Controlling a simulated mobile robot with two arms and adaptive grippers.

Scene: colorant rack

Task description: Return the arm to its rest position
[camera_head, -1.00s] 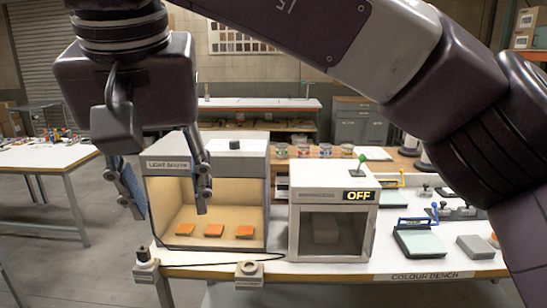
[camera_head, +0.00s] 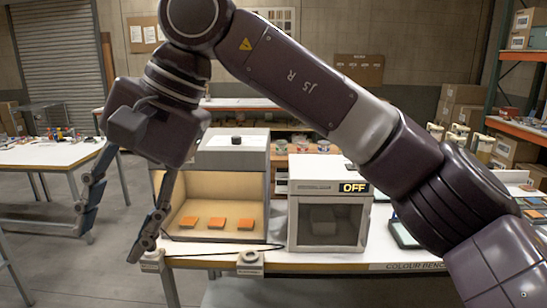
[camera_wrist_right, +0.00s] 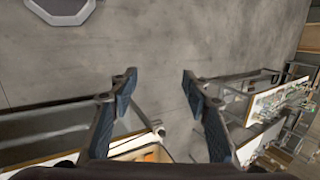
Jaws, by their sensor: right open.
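My right arm reaches in from the right of the head view and arches over the bench. My right gripper (camera_head: 112,220) hangs in front of the light booth's left side, its two fingers spread wide and nothing between them. In the right wrist view both fingers (camera_wrist_right: 158,90) are apart, with bare grey floor between them. The light booth (camera_head: 214,190) stands on the bench with several orange tiles (camera_head: 217,223) inside. Beside it is a white cabinet with an OFF sign (camera_head: 330,205). My left gripper is not in view.
The colour bench (camera_head: 320,266) runs along the front, its right part hidden behind my arm. Another white table (camera_head: 50,155) with small items stands at the left, with open floor between. Orange shelving with boxes (camera_head: 520,90) stands at the right.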

